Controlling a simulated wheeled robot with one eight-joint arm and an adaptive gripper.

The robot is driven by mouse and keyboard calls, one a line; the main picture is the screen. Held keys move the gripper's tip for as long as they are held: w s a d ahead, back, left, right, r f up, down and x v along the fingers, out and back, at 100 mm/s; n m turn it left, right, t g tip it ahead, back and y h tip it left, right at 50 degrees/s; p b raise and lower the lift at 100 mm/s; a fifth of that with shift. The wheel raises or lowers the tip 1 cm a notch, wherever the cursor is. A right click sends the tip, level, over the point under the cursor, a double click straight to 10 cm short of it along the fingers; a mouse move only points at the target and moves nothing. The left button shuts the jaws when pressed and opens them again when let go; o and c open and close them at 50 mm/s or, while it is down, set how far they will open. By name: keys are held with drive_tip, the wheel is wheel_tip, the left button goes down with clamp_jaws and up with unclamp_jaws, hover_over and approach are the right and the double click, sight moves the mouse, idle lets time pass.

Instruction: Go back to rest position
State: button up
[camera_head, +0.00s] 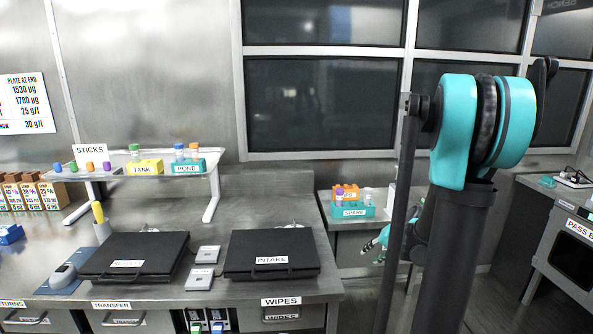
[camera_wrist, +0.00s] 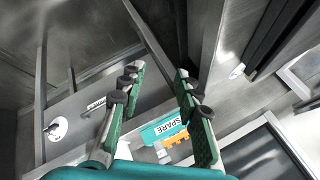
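My gripper (camera_wrist: 158,76) is open in the wrist view. Its two green-padded fingers stand apart with nothing between their tips. In the head view only a small teal part of my gripper (camera_head: 377,240) shows, low beside my arm, to the right of the SPARE rack; my arm hides the rest. The teal SPARE rack (camera_head: 351,211) stands on a side counter, with an orange block and tubes at it. In the wrist view the SPARE rack (camera_wrist: 160,131) shows beyond the fingers, apart from them.
A steel bench (camera_head: 215,281) at left carries black cases labelled INTAKE (camera_head: 272,250) and another (camera_head: 134,256). A raised shelf (camera_head: 212,178) holds the TANK (camera_head: 145,167) and POND (camera_head: 189,167) racks. Another counter (camera_head: 545,186) with a PASS label stands at far right.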

drive_tip(key=s+a+f+n+g+h, duration=0.1)
drive_tip(key=s+a+n, duration=0.1)
drive_tip(key=s, duration=0.9)
drive_tip(key=s+a+f+n+g+h, duration=0.1)
drive_tip(key=s+a+n+h, duration=0.1)
drive_tip(key=s, duration=0.9)
drive_tip(key=a+n, duration=0.1)
drive_tip(key=a, duration=0.1)
drive_tip(key=shift+s+a+h, duration=0.3)
drive_tip(key=shift+s+a, duration=0.05)
drive_tip(key=shift+a, duration=0.05)
